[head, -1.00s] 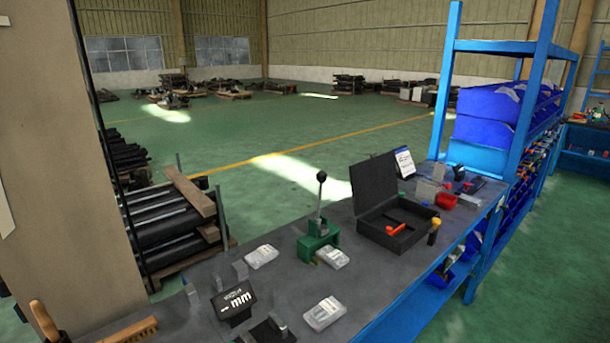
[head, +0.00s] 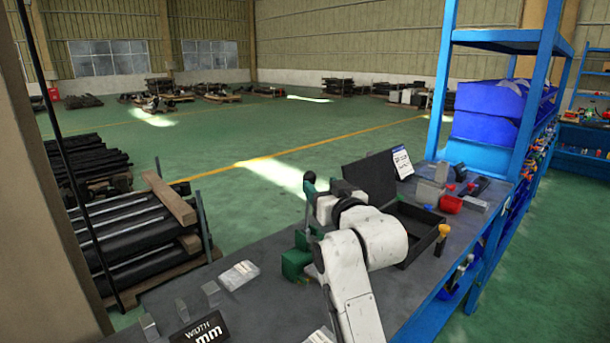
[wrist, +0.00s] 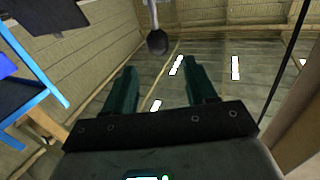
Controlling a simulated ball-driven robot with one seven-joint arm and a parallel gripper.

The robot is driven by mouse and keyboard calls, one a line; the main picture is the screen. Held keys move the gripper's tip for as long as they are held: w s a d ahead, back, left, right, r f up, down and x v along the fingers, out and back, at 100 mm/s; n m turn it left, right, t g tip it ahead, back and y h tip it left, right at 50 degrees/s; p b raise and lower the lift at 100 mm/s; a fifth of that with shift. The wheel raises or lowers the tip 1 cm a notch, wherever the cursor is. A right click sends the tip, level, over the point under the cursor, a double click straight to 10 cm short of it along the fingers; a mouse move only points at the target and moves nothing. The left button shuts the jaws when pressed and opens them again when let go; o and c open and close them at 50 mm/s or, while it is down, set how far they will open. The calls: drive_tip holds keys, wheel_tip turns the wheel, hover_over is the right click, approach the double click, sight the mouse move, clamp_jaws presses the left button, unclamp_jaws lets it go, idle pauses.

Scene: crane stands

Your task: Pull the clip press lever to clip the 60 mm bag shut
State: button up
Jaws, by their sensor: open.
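The green clip press (head: 296,262) stands on the bench, partly hidden behind my white arm. Its lever is hidden in the head view. In the wrist view the lever's dark round knob (wrist: 157,42) is just beyond my fingertips, roughly between them in the picture, with its shaft leading up out of frame. My gripper (wrist: 158,72) is open and empty, its two green fingers apart; a finger also shows above the press in the head view (head: 310,184). A clear bag (head: 240,274) lies left of the press. The bag at the press is hidden.
A black sign reading WIDTH mm (head: 202,330) and small grey blocks (head: 211,292) stand at the front left. Another bag (head: 321,337) is at the bottom edge. An open black case (head: 418,230) and a yellow-handled tool (head: 443,238) are right of my arm.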

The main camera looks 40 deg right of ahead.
sight(312, 177)
drive_tip(key=p+x, duration=0.1)
drive_tip(key=x, duration=0.7)
drive_tip(key=shift+w+d, duration=0.1)
drive_tip(key=shift+w, duration=0.1)
drive_tip(key=shift+f, duration=0.1)
clamp_jaws()
